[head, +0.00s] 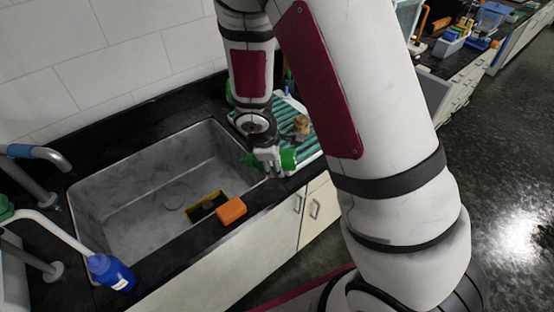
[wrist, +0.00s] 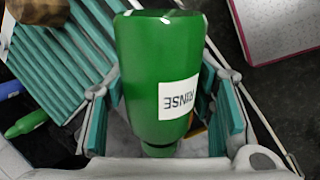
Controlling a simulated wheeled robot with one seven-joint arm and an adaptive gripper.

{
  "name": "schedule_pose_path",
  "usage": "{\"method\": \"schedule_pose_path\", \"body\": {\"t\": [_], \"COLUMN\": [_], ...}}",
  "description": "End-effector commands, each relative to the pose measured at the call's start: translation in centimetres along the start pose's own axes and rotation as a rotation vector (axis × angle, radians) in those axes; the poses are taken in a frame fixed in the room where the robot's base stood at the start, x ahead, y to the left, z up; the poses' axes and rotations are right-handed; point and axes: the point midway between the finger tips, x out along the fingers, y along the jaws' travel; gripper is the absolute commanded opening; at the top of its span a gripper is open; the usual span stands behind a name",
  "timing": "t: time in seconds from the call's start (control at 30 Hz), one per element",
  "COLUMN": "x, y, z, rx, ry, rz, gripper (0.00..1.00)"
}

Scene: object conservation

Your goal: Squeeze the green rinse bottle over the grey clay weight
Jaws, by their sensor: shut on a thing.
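The green rinse bottle (wrist: 150,75) has a white label reading RINSE, upside down in the wrist view. My gripper (wrist: 155,120) is shut on it, with teal finger pads on either side. In the head view my gripper (head: 268,158) is at the right end of the sink, and the bottle (head: 288,159) shows partly behind the fingers. It looks laid over sideways, with its narrow end toward the sink. A brownish lump (head: 301,124) rests on the green striped rack, also in the wrist view (wrist: 42,16). I cannot pick out a grey clay weight for certain.
The grey sink (head: 150,180) is left of my gripper. A yellow-and-black item (head: 205,206) lies in it, and an orange block (head: 231,210) is at its front edge. The striped rack (head: 308,146) stands to the right.

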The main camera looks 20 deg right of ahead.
Motion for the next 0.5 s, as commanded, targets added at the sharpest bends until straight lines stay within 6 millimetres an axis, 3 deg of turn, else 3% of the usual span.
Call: {"method": "schedule_pose_path", "body": {"t": [0.5], "x": [-1.1], "y": [0.6], "z": [-4.5], "rx": [-0.121], "ry": [-0.359], "rz": [0.000], "gripper": [0.40]}}
